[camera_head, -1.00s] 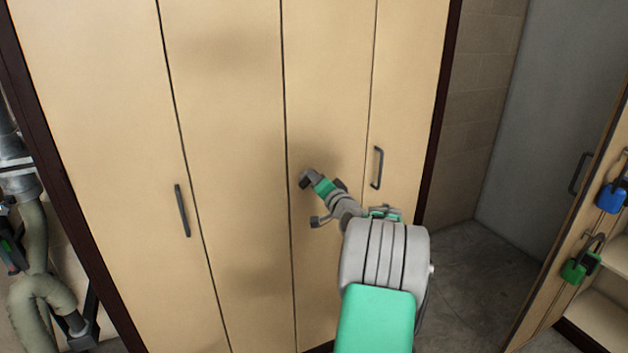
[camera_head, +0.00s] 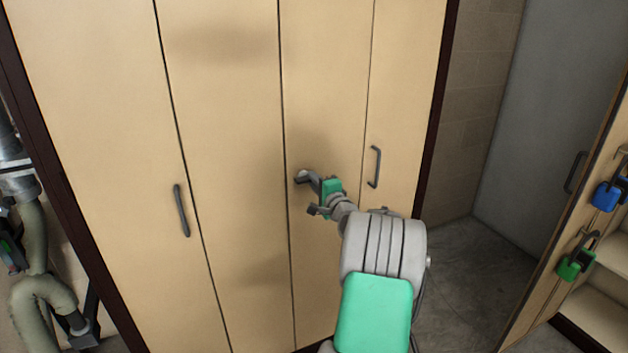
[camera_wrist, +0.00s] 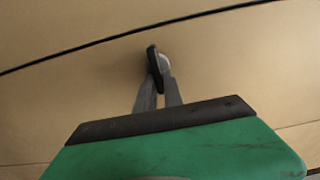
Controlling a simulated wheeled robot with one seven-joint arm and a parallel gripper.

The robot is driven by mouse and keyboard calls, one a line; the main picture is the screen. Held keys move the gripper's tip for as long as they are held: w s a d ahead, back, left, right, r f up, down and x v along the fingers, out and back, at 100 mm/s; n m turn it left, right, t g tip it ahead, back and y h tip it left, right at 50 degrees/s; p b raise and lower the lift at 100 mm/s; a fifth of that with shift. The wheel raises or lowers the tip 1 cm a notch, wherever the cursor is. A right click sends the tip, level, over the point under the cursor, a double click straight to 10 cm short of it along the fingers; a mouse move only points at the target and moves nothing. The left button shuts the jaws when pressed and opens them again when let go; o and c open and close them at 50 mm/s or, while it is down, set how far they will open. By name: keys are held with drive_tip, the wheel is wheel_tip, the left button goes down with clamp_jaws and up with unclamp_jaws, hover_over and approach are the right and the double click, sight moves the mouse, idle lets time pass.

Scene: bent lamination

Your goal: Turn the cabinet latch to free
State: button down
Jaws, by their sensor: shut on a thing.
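The cabinet (camera_head: 230,120) has tan door panels and a dark frame. The latch (camera_head: 301,175) is a small dark and light metal knob on the door, just right of the middle seam. In the wrist view the latch (camera_wrist: 158,64) shows as a dark oval piece with a pale round part beside it. My gripper (camera_head: 303,179) reaches it from the right. In the wrist view the fingers of my gripper (camera_wrist: 160,80) are close together on the latch, hiding part of it.
Dark bar handles stand on the left door (camera_head: 181,210) and the right door (camera_head: 375,167). At the right, an open door (camera_head: 560,215) carries a blue padlock (camera_head: 606,195) and a green padlock (camera_head: 570,265). Pipes (camera_head: 35,270) stand at the far left.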

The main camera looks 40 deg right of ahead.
idle(0.4)
drive_tip(key=c, duration=1.5)
unclamp_jaws()
drive_tip(key=shift+o, duration=0.2)
drive_tip(key=shift+s, duration=0.1)
drive_tip(key=b+v, duration=0.1)
drive_tip(key=v, duration=0.6)
drive_tip(key=shift+s, duration=0.3)
drive_tip(key=shift+a, duration=0.1)
